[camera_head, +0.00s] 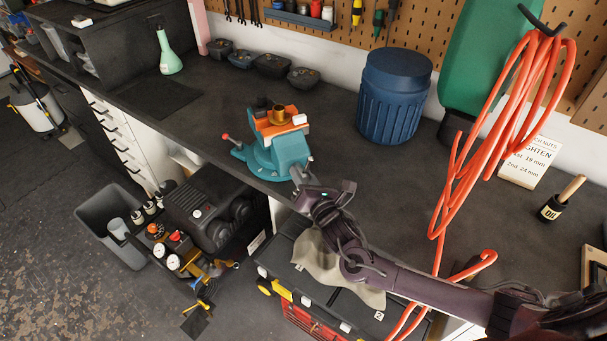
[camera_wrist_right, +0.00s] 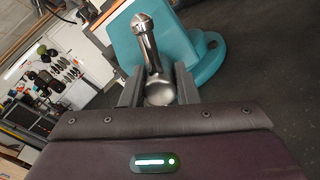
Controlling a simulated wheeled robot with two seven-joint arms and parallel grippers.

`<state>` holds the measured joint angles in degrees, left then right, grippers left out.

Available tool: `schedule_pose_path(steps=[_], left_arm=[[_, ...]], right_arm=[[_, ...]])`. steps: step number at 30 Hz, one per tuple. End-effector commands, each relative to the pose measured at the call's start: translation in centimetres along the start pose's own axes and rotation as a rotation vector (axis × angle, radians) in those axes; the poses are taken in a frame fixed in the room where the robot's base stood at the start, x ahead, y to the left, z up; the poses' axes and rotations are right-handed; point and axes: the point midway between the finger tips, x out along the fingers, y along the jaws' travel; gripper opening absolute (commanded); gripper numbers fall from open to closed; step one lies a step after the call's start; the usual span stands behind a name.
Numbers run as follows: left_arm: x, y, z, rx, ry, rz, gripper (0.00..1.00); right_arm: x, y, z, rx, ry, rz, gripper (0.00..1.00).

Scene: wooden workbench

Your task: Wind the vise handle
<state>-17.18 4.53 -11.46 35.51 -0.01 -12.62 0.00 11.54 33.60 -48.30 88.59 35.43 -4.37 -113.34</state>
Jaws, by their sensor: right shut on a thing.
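A teal vise (camera_head: 283,155) with orange jaw pads stands at the front edge of the dark workbench. A brass-coloured part (camera_head: 279,114) sits between its jaws. My right gripper (camera_head: 303,187) reaches in from the lower right to the front of the vise, at its handle (camera_head: 296,174). In the right wrist view the steel vise handle (camera_wrist_right: 149,45) runs down between the two grey fingers, with the round screw head (camera_wrist_right: 160,91) between them. The gripper (camera_wrist_right: 158,90) is shut on the handle. The teal vise body (camera_wrist_right: 183,45) is just beyond. My left gripper is not in view.
A blue ribbed bin (camera_head: 394,97) stands right of the vise. An orange hose (camera_head: 452,170) hangs near my right arm. A compressor (camera_head: 205,215) and a black toolbox (camera_head: 330,290) with a cloth are below the bench edge. The bench left of the vise is mostly clear.

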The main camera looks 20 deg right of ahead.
Motion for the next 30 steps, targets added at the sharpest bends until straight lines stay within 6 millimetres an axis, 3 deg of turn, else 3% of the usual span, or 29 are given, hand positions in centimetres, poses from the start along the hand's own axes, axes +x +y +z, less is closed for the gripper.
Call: schedule_pose_path(steps=[30], left_arm=[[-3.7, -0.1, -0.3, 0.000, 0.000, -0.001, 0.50]], right_arm=[[0.1, 0.3, 0.3, -0.920, -0.006, -0.004, 0.05]])
